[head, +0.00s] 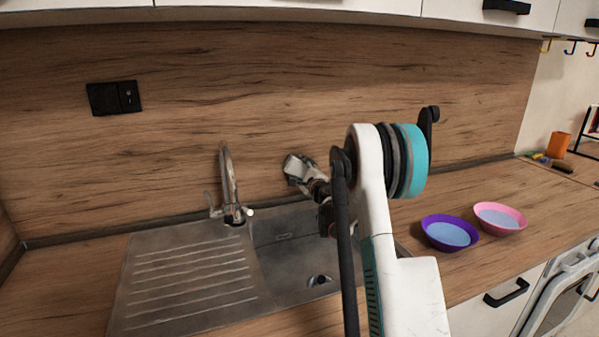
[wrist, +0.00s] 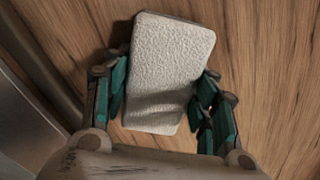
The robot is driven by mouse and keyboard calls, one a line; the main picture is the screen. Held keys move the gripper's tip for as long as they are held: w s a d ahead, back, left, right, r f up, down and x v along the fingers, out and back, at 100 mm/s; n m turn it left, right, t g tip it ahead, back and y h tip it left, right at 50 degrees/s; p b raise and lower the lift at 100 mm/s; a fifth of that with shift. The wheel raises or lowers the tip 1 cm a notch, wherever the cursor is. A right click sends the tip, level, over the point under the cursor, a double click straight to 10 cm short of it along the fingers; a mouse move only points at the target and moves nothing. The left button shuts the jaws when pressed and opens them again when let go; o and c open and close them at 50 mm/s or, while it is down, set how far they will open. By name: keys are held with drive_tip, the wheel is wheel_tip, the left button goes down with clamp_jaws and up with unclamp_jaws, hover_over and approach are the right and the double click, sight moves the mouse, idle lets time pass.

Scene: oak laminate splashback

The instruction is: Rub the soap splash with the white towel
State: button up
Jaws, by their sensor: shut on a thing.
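The white towel (wrist: 168,62) is a flat, folded pad with a bumpy face, between the teal fingers of my gripper (wrist: 160,98) in the wrist view. My gripper is shut on it. In the head view the towel (head: 293,167) is a small pale shape in front of the oak splashback (head: 260,100), above the sink and right of the tap. Whether it touches the wood I cannot tell. I make out no soap splash in either view; the towel and my arm cover part of the splashback.
The steel sink (head: 190,280) with its drainer lies below, and the tap (head: 229,185) stands left of my gripper. A purple bowl (head: 428,234) and a pink bowl (head: 517,229) sit on the counter at right. A black socket (head: 113,97) is on the splashback at left.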

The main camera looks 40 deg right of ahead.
sight(321, 163)
drive_tip(key=shift+s+d+r, duration=0.1)
drive_tip(key=shift+s+d, duration=0.1)
drive_tip(key=shift+d, duration=0.55)
drive_tip(key=shift+s+d, duration=0.15)
drive_tip(key=shift+d, duration=0.55)
drive_tip(key=shift+s+d, duration=0.3)
drive_tip(key=shift+d, duration=0.8)
drive_tip(key=shift+s+d, duration=0.35)
drive_tip(key=shift+d, duration=0.75)
drive_tip(key=shift+s+d, duration=0.3)
drive_tip(key=shift+d, duration=0.8)
drive_tip(key=shift+w+b, duration=0.1)
drive_tip(key=shift+b, duration=0.2)
drive_tip(key=shift+a, duration=0.1)
drive_tip(key=shift+w+a, duration=0.2)
drive_tip(key=shift+a, duration=0.45)
drive_tip(key=shift+w+a, duration=0.25)
drive_tip(key=shift+a, duration=0.4)
drive_tip(key=shift+w+a, duration=0.2)
drive_tip(key=shift+a, duration=0.45)
drive_tip(key=shift+w+a+b, duration=0.15)
drive_tip(key=shift+w+a, duration=0.1)
drive_tip(key=shift+a, duration=0.85)
drive_tip(key=shift+w+a+b, duration=0.1)
drive_tip(key=shift+w+a, duration=0.15)
drive_tip(key=shift+a, duration=0.85)
drive_tip(key=shift+w+a+b, duration=0.15)
drive_tip(key=shift+w+a, duration=0.1)
drive_tip(key=shift+a, duration=0.85)
